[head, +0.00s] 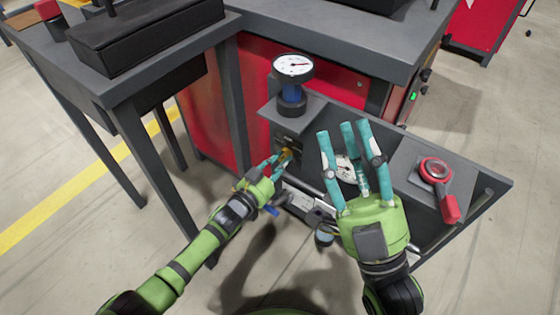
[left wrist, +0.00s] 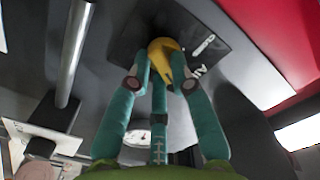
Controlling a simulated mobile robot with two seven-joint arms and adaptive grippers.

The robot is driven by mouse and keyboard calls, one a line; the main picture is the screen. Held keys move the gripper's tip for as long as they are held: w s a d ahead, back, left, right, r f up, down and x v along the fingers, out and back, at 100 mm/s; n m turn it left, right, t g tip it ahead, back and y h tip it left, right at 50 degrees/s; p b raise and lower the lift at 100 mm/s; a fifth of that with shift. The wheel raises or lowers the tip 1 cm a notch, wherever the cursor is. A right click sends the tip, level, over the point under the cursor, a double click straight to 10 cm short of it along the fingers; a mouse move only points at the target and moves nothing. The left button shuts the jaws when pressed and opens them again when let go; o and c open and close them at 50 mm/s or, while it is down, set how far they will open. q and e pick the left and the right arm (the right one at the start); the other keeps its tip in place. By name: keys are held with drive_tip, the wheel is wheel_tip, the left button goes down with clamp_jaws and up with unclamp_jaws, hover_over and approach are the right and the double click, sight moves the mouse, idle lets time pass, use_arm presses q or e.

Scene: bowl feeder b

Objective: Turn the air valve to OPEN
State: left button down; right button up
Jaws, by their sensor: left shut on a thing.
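The air valve is a small yellow handle (head: 286,153) on a dark plate on the panel, below the gauge in the head view. In the left wrist view the yellow handle (left wrist: 168,62) sits at the top, on a black plate (left wrist: 207,46) with white lettering that I cannot read in full. My left gripper (head: 279,160) has its fingers closed around the handle; these fingers (left wrist: 160,82) partly hide it in the left wrist view. My right gripper (head: 346,132) is open and empty, fingers spread upward, in front of the panel and to the right of the valve.
A white-faced gauge (head: 293,66) stands on a blue body above the valve. A second dial (head: 347,170) is partly behind my right fingers. A red ring-shaped handle (head: 437,170) is on the right. A grey table (head: 125,90) with a black box stands left.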

use_arm(q)
drive_tip(key=shift+f+m, duration=0.1)
drive_tip(key=shift+m, duration=1.5)
drive_tip(key=c, duration=1.1)
unclamp_jaws()
drive_tip(key=v, duration=1.2)
